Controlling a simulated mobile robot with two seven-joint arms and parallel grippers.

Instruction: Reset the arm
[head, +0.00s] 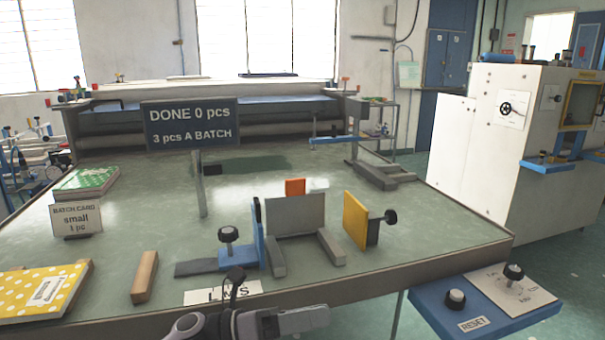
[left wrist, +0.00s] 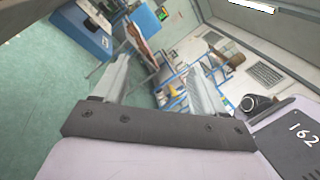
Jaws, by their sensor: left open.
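My left gripper (head: 305,320) shows at the bottom middle of the head view, low in front of the table's front edge. In the left wrist view its two grey fingers (left wrist: 160,65) stand wide apart with nothing between them. That view is tilted and looks past the fingers to the floor and distant furniture. My right gripper is in neither view.
The green-topped table (head: 330,180) carries a clamp jig with a grey plate (head: 295,215), a yellow plate (head: 355,219), a wooden block (head: 145,277), a yellow dotted stack (head: 42,290) and a sign (head: 192,124). A blue RESET panel (head: 485,303) juts out at front right.

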